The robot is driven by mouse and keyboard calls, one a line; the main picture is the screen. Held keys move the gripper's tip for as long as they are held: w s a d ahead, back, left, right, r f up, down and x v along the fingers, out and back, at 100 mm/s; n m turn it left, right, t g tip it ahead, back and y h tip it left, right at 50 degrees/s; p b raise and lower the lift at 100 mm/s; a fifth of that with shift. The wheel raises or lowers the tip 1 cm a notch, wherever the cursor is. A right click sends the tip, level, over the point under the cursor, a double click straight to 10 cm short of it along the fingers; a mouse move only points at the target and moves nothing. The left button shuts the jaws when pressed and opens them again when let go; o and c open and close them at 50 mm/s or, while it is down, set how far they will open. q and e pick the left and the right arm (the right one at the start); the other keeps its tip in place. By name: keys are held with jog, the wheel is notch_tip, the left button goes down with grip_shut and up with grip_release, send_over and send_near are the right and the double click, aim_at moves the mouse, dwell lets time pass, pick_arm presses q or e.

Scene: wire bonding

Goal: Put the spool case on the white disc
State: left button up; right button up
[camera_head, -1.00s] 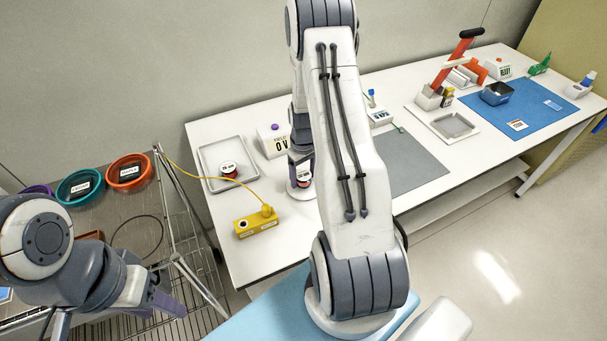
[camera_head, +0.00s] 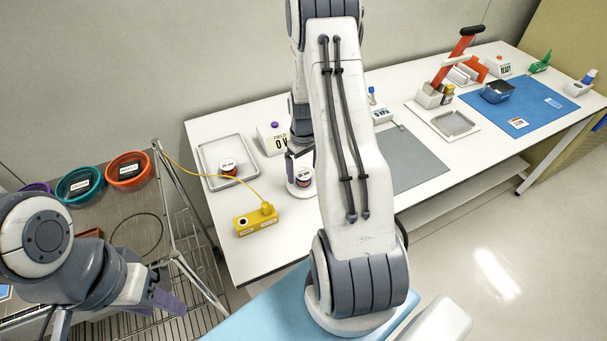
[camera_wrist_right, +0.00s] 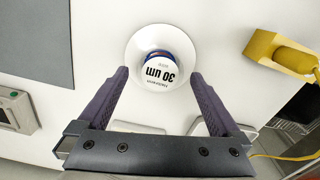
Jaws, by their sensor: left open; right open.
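A spool case (camera_head: 304,175) with a white "30 um" lid stands on the white disc (camera_head: 299,193) on the bench. In the right wrist view the case (camera_wrist_right: 158,72) sits within the rim of the disc (camera_wrist_right: 136,45). My right gripper (camera_wrist_right: 160,74) is open, with its fingers apart on either side of the case and clear of it. In the head view the right gripper (camera_head: 294,160) is just above and behind the case, partly hidden by my arm. My left gripper (camera_head: 166,302) is open and empty near the wire rack.
A second spool case (camera_head: 228,167) stands in a grey tray (camera_head: 207,152) at the left. A yellow block (camera_head: 257,221) with a cable is near the front edge. A white box (camera_head: 270,138) is behind, and a grey mat (camera_head: 415,160) lies to the right.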

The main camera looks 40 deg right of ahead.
aim_at(304, 174)
notch_tip(304, 174, up, 10)
jog(key=b, duration=0.1)
jog(key=a+r+n, duration=0.1)
jog(key=a+r, duration=0.1)
jog(key=a, duration=0.5)
jog(key=a+r+n, duration=0.1)
jog(key=a+r, duration=0.2)
jog(key=a, duration=0.3)
jog(key=s+a+r+n, duration=0.25)
jog(key=s+a, duration=0.25)
jog(key=a, duration=0.7)
jog(key=s+a+r+n, duration=0.1)
jog(key=s+a, duration=0.3)
jog(key=s, duration=0.4)
jog(key=s+a+r+n+y, duration=0.1)
jog(key=s+a+n, duration=0.1)
jog(key=s+a, duration=0.3)
jog(key=s, duration=0.3)
jog(key=shift+s+r, duration=0.25)
jog(key=shift+r, duration=0.15)
jog(key=shift+d, duration=0.1)
